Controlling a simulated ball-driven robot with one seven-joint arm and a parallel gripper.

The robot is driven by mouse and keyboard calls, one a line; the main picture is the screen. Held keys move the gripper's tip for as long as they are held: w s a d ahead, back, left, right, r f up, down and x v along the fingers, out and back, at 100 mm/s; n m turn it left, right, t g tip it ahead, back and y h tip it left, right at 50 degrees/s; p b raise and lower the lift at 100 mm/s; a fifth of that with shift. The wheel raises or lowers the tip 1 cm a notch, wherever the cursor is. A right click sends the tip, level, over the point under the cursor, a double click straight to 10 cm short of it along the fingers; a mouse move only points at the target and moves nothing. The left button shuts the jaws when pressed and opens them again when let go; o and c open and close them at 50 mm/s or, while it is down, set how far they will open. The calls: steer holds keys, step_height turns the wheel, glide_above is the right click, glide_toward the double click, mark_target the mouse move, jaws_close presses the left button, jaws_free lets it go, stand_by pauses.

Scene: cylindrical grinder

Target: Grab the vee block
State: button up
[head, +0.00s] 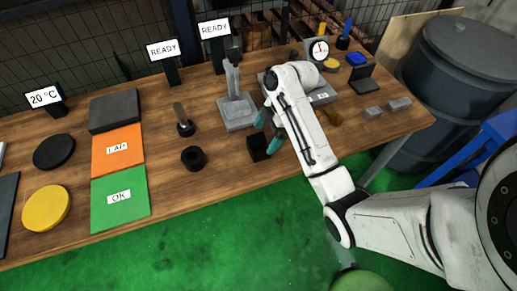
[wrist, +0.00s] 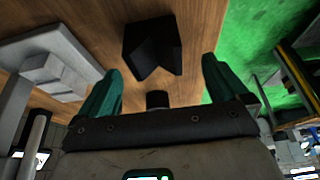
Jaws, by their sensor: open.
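The vee block (head: 257,147) is a small black block near the front edge of the wooden bench in the head view. In the wrist view the vee block (wrist: 152,44) shows its V-shaped notch, just beyond my fingertips and between their lines. My gripper (head: 268,132) has teal fingers and is open and empty. In the head view its fingers are close to the vee block, one behind it and one at its right. In the wrist view my gripper (wrist: 162,75) has its fingers spread wide. I cannot tell whether a finger touches the block.
A black ring (head: 194,158) stands left of the block. A grey stand (head: 237,112) is behind it. Green OK (head: 120,212) and orange LAP (head: 117,150) mats lie at the left. Small grey blocks (head: 398,104) lie at the right. The bench front edge is close to the block.

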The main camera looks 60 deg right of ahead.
mark_target(256, 146)
steer(key=shift+w+p+x, duration=0.15)
steer(key=shift+p+x, duration=0.15)
steer(key=shift+x, duration=1.5)
steer(key=shift+w+p+x, duration=0.15)
steer(key=shift+p+x, duration=0.1)
steer(key=shift+x, duration=1.55)
steer(key=shift+r, duration=0.1)
jaws_close()
steer(key=shift+w+d+r, duration=0.1)
